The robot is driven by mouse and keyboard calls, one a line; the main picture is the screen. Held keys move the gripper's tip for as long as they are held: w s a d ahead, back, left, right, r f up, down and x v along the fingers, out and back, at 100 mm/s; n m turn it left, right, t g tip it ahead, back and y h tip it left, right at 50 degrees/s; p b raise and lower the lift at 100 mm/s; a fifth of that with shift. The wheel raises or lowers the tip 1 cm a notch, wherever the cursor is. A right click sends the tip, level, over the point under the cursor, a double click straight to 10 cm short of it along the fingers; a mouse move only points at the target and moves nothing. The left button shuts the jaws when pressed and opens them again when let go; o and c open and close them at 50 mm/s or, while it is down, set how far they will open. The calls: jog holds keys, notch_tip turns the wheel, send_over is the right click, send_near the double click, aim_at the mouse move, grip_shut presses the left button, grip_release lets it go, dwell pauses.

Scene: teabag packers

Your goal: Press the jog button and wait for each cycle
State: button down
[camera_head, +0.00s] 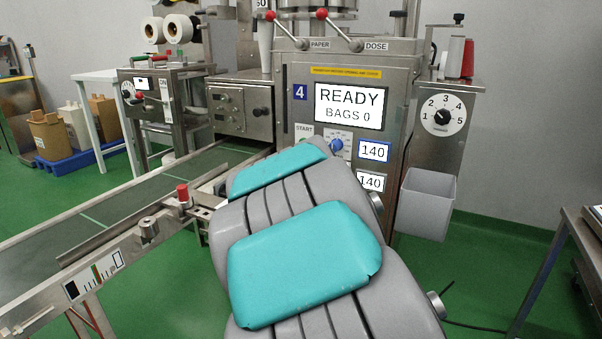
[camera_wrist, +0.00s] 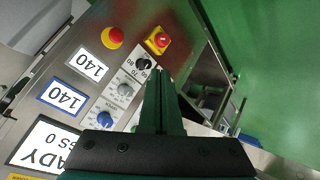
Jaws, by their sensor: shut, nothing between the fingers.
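The packing machine (camera_head: 400,90) has a front panel whose screen (camera_head: 349,106) reads READY, BAGS 0. A START label (camera_head: 304,130) shows beside a blue knob (camera_head: 337,145), partly behind my arm. In the wrist view the panel is tilted, with a blue knob (camera_wrist: 104,119), a grey knob (camera_wrist: 124,90) and a black knob (camera_wrist: 143,63). My gripper (camera_wrist: 159,74) is shut and empty, its tips in front of the panel near the black knob; contact cannot be told. My arm hides the gripper in the head view. I cannot make out which control is the jog button.
A red knob on a yellow plate (camera_wrist: 158,40) and a red-and-yellow button (camera_wrist: 113,38) lie close to the fingertips. A conveyor (camera_head: 120,205) runs along the left. A grey bin (camera_head: 426,203) hangs at the machine's right.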

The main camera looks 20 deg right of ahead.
jog(key=w+d+r+n+t, duration=0.2)
jog(key=w+d+n+t, duration=0.15)
jog(key=w, duration=0.95)
jog(key=w+a+f+n+t+y, duration=0.3)
jog(key=w+a+n+t+y, duration=0.1)
jog(key=w, duration=0.6)
jog(key=shift+w+n+t, duration=0.15)
jog(key=shift+n+t, duration=0.5)
jog(key=shift+t, duration=0.3)
jog(key=shift+f, duration=0.1)
jog(key=w+d+p, duration=0.2)
jog(key=w+d, duration=0.3)
jog(key=d, duration=0.1)
jog(key=shift+w+d, duration=0.2)
jog(key=shift+d, duration=0.2)
jog(key=shift+d, duration=0.1)
